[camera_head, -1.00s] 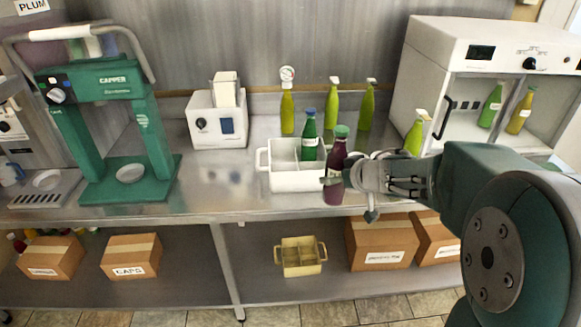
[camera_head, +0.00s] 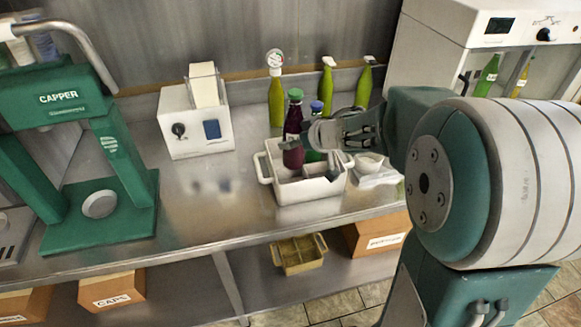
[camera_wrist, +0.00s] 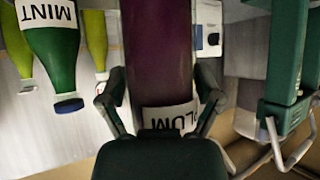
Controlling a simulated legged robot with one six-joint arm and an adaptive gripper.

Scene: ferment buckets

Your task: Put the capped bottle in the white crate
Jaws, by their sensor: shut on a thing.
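The capped bottle (camera_head: 293,128) is dark purple with a green cap and stands about upright in my gripper (camera_head: 300,140). In the wrist view the purple bottle (camera_wrist: 158,60) has a PLUM label between the fingers. My gripper is shut on it. The white crate (camera_head: 312,190) stands on the steel counter. The bottle's lower end is at the left compartment of the crate; I cannot tell whether it touches the floor. A green MINT bottle with a blue cap (camera_head: 316,108) is at the crate's back right, partly hidden by my gripper; it also shows in the wrist view (camera_wrist: 55,50).
Yellow-green bottles (camera_head: 276,100) stand behind the crate. A white label machine (camera_head: 196,125) is to the left, with a green capper (camera_head: 107,150) further left. A white cabinet (camera_head: 440,40) stands at the right. Counter between capper and crate is clear.

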